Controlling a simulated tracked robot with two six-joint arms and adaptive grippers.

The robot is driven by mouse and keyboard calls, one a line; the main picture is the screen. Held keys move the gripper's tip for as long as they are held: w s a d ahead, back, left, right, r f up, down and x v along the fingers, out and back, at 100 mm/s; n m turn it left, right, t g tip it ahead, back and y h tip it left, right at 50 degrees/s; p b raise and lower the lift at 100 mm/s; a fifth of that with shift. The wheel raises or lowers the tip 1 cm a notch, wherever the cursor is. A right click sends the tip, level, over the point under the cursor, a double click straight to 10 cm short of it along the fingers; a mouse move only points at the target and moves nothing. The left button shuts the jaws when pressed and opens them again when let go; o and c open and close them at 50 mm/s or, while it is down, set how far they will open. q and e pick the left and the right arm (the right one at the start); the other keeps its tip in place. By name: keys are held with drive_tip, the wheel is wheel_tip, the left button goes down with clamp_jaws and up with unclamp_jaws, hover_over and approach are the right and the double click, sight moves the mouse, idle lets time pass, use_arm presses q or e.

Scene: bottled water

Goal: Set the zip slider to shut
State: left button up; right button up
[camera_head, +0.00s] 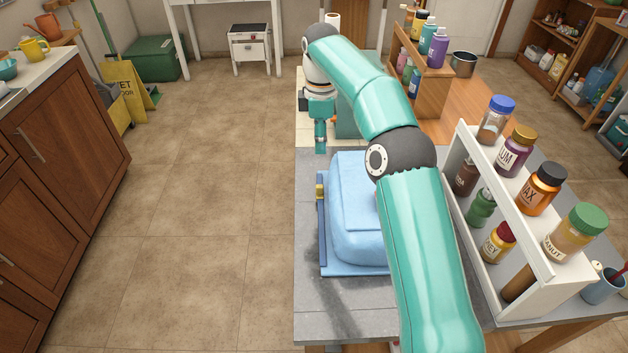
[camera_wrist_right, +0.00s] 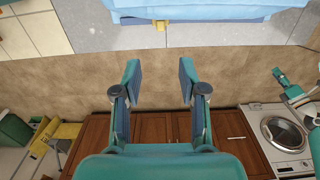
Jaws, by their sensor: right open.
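A light-blue pouch (camera_head: 357,205) lies on the grey tabletop, partly hidden behind my right arm. A darker blue zip track (camera_head: 323,238) runs along its left edge. The small yellow slider (camera_head: 320,191) sits on the track near its far end. In the right wrist view the slider (camera_wrist_right: 160,25) shows at the pouch's edge (camera_wrist_right: 205,14), ahead of my right gripper (camera_wrist_right: 160,70). That gripper is open, empty and apart from the slider. In the head view my right gripper (camera_head: 320,137) points down beyond the pouch's far end. My left gripper seems to show small at right in the wrist view (camera_wrist_right: 281,77).
A white rack (camera_head: 545,262) of several jars stands right of the pouch. A wooden bottle stand (camera_head: 432,92) is at the back. The table's left edge lies close to the zip track, with open floor (camera_head: 215,190) beyond. A brown cabinet (camera_head: 60,160) stands far left.

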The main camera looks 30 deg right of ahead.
sight(319, 185)
wheel_tip(319, 185, down, 14)
drive_tip(key=shift+f+b, duration=0.15)
drive_tip(key=shift+b, duration=0.7)
drive_tip(key=shift+f, duration=0.75)
clamp_jaws()
